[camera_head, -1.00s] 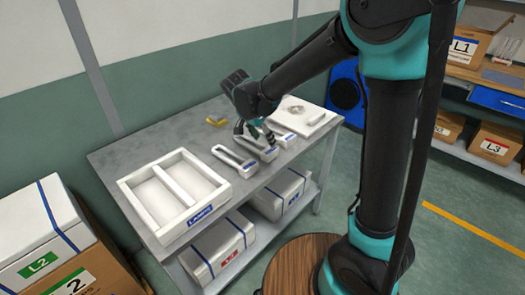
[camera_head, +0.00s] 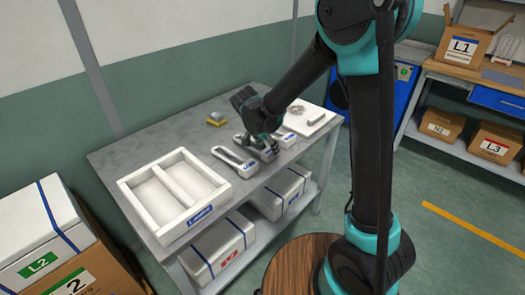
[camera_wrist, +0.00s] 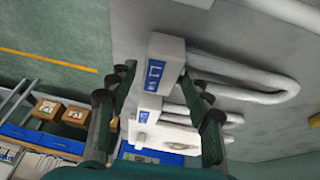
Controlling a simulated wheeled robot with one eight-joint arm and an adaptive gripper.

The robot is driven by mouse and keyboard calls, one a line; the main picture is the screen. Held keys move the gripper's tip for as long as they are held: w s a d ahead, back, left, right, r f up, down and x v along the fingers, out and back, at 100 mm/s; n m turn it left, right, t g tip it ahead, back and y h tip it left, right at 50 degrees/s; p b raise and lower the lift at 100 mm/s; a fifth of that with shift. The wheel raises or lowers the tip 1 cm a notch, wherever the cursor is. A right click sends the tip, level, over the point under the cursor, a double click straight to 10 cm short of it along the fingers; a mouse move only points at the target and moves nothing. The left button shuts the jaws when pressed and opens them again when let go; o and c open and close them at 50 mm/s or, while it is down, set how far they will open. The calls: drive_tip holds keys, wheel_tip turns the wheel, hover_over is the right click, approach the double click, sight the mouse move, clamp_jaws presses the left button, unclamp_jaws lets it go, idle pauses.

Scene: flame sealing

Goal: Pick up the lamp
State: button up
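Several white U-shaped lamps with blue-labelled square bases lie side by side on the grey table. The right lamp (camera_head: 284,138) is just beyond. In the wrist view, my gripper (camera_wrist: 160,85) is open, its dark fingers spread to either side of the lamp bases. One lamp (camera_wrist: 168,62) shows near the fingertips with its tube running right, and another lamp (camera_wrist: 149,112) shows between the fingers. I cannot tell whether a finger touches a lamp.
A white two-compartment tray (camera_head: 160,232) with a blue label stands at the table's left. A yellow and grey item (camera_head: 216,119) lies at the back. A white board (camera_head: 306,120) with a small item on it is at the right. White boxes (camera_head: 219,247) sit on the lower shelf.

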clamp_jaws()
drive_tip(key=shift+r, duration=0.1)
